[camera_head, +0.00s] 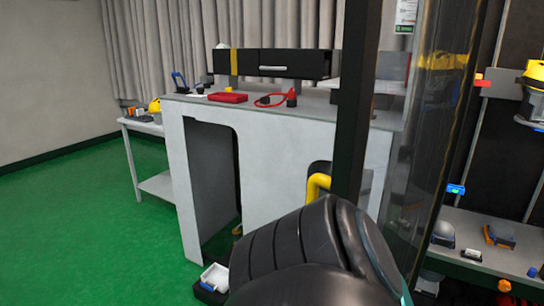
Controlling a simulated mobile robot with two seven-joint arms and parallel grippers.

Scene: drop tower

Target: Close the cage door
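The cage door appears as a dark upright frame post (353,100) with a tall clear panel (432,120) to its right, close to the camera. A yellow handle-like bar (317,184) shows just left of the post; I cannot tell for sure that it belongs to the door. My dark, rounded arm link fills the bottom centre and hides the lower part of the post. I see no fingertips of either gripper, and cannot tell whether one touches the door. The door's latch side is not clear.
A grey workbench (270,165) stands behind the post, with a red case (228,97) and a black drawer unit (290,65) on top. A shelf (480,240) with tools is at right. Green floor (80,225) is open at left.

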